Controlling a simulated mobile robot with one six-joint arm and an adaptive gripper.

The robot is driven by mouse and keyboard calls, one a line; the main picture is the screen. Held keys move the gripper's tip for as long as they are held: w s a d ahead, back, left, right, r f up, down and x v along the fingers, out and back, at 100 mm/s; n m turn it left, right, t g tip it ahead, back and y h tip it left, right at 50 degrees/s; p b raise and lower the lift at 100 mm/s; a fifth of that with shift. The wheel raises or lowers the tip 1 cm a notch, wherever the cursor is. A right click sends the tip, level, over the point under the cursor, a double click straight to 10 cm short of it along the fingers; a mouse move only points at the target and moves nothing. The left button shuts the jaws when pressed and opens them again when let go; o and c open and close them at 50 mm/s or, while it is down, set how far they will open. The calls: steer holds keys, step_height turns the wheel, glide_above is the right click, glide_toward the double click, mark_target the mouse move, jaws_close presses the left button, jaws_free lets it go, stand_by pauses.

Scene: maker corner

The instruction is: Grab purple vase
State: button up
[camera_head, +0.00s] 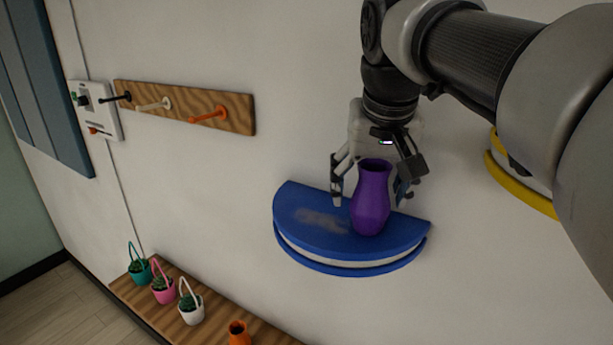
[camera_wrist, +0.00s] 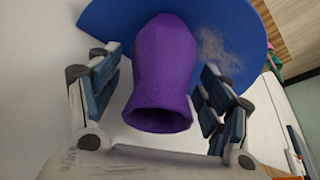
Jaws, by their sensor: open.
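The purple vase (camera_head: 371,200) stands upright on a blue half-round wall shelf (camera_head: 308,232), toward the shelf's right side. My gripper (camera_head: 372,193) is open and points down over the vase, with one finger to its left and one to its right. In the wrist view the vase (camera_wrist: 165,72) lies between the two open fingers of my gripper (camera_wrist: 160,95), its dark mouth facing the camera. A gap shows between the vase and each finger there. The right finger is partly hidden behind the vase in the head view.
A wooden rail with pegs (camera_head: 185,106) is on the wall at left. A wooden bench (camera_head: 262,332) below holds small potted plants and an orange vase (camera_head: 238,333). A yellow-edged shelf (camera_head: 520,187) is at right, partly behind my arm. The blue shelf's left part is clear.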

steer(key=shift+w+d+f, duration=0.1)
steer(key=shift+w+f, duration=0.05)
steer(key=shift+f, duration=0.25)
steer(key=c, duration=1.1)
